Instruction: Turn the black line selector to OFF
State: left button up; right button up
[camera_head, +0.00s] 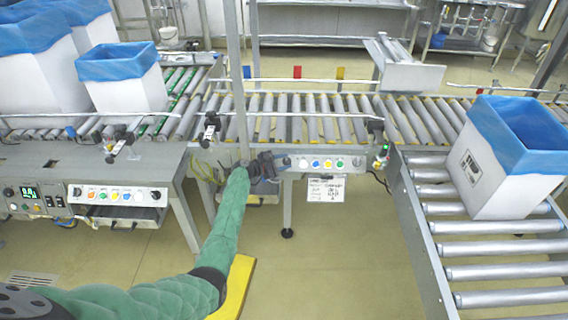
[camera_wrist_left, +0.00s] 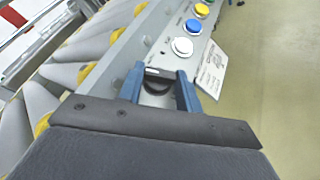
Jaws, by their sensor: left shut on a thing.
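My left gripper (camera_head: 268,165) is at the left end of the middle conveyor's control panel (camera_head: 330,163). In the left wrist view, its two blue fingers (camera_wrist_left: 160,74) are shut on the black selector (camera_wrist_left: 156,88), one finger on each side of the round knob. The arm and gripper hide the selector in the head view, and its pointer direction and label cannot be read. My right gripper is not in view.
White, blue and yellow buttons (camera_wrist_left: 182,47) sit beside the selector on the same panel. A printed white card (camera_head: 325,190) hangs below. Another control panel (camera_head: 115,195) is at left. A blue-lined box (camera_head: 500,180) stands on the right rollers.

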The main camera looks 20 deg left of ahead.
pick_arm(q)
jog(key=m+g, duration=0.2)
jog(key=shift+w+r+m+h, duration=0.1)
jog(key=shift+m+h, duration=0.2)
jog(key=shift+m+g, duration=0.3)
jog(key=shift+g, duration=0.5)
jog(key=o, duration=0.7)
